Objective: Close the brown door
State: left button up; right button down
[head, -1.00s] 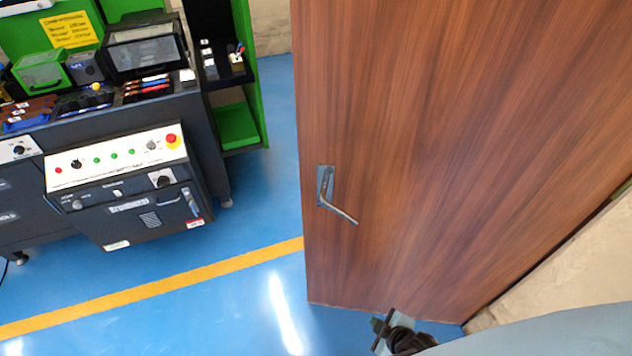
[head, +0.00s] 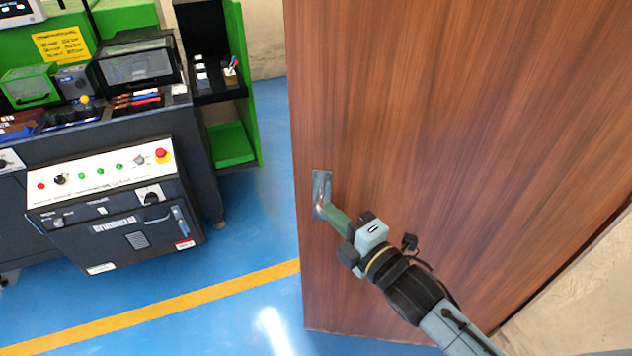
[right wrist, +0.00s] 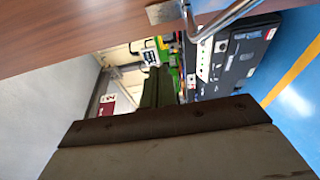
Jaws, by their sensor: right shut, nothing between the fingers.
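The brown door (head: 440,130) fills the right half of the head view and stands open, its free edge on the left and its far side by the wall. Its metal handle (head: 321,188) sits near the free edge. My right gripper (head: 338,219) is shut and empty, its green fingers at the handle, covering most of the lever. In the right wrist view, the door (right wrist: 60,35) runs along the top, and the lever (right wrist: 228,16) shows beside the shut fingers (right wrist: 158,88). I cannot tell whether they touch. My left gripper is not in view.
A dark machine with a control panel (head: 100,178) stands at the left, with a green and black shelf (head: 232,145) beside it. Blue floor (head: 245,240) with a yellow line (head: 180,303) lies open between machine and door. A pale wall (head: 575,275) is at the lower right.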

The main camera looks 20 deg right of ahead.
send_near(305, 170)
jog(key=w+a, duration=0.2)
jog(key=a, duration=0.2)
jog(key=w+d, duration=0.1)
jog(key=w+b, duration=0.1)
jog(key=w, duration=0.1)
jog(key=shift+d, duration=0.4)
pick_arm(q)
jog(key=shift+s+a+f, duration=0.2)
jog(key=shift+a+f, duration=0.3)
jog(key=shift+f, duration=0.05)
pick_arm(e)
jog(key=shift+w+d, duration=0.2)
jog(key=shift+w, duration=0.15)
jog(key=shift+w, duration=0.1)
